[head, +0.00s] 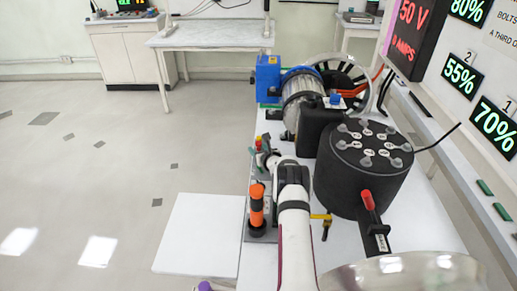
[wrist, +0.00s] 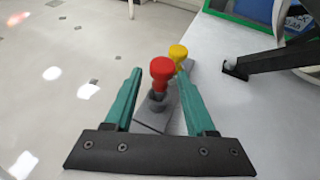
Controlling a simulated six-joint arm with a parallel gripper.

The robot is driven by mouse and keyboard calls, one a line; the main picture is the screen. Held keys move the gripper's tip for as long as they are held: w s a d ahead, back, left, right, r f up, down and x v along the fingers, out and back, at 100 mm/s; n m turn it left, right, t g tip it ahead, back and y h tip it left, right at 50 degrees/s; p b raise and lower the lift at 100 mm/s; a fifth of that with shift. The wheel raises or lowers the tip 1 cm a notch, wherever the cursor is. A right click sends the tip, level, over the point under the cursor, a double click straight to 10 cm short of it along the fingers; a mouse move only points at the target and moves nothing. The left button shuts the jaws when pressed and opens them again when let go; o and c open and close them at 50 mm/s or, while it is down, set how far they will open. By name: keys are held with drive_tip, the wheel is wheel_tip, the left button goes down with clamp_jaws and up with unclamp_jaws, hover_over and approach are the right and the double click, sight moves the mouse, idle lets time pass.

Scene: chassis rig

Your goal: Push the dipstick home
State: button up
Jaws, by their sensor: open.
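My gripper (wrist: 160,92) is open, with its two teal fingers apart on either side of a red knob (wrist: 162,70). The red knob stands upright on a short stem in a grey block (wrist: 152,115); no finger visibly touches it. A yellow knob (wrist: 178,54) stands just beyond it. In the head view my gripper (head: 258,152) is at the far end of my arm, near the table's left edge, with a small red top (head: 259,141) by it. I cannot tell for sure which knob is the dipstick's, or how deep either stem sits.
An orange-and-black handle (head: 257,205) stands left of my arm. A black drum (head: 362,170) with several studs stands to the right, near a red-tipped lever (head: 367,200). A blue box (head: 268,78) and a ribbed motor (head: 300,95) lie beyond. A white panel (head: 200,235) at front left is bare.

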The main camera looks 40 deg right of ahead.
clamp_jaws()
drive_tip(key=shift+r, duration=0.1)
idle(0.4)
drive_tip(key=shift+r, duration=0.35)
wheel_tip(320, 180, up, 6)
drive_tip(key=shift+f, duration=0.1)
drive_tip(key=s+a, duration=0.3)
drive_tip(key=s, duration=0.5)
drive_tip(key=s+a, duration=0.3)
drive_tip(key=s, duration=0.4)
drive_tip(key=w+r+n+t+y, duration=0.1)
drive_tip(key=w+r+n+y, duration=0.3)
drive_tip(key=r, duration=1)
drive_tip(key=s+d+r+m+h, duration=0.2)
drive_tip(key=s+d+r, duration=0.1)
drive_tip(key=r, duration=0.6)
drive_tip(key=s+d+r+m+h, duration=0.1)
drive_tip(key=s+d+r, duration=0.3)
drive_tip(key=d+r, duration=0.2)
wheel_tip(320, 180, up, 3)
drive_tip(key=shift+s+d+f+m+g+h, duration=0.1)
drive_tip(key=shift+s+d+m+g+h, duration=0.1)
drive_tip(key=shift+m+g+h, duration=0.2)
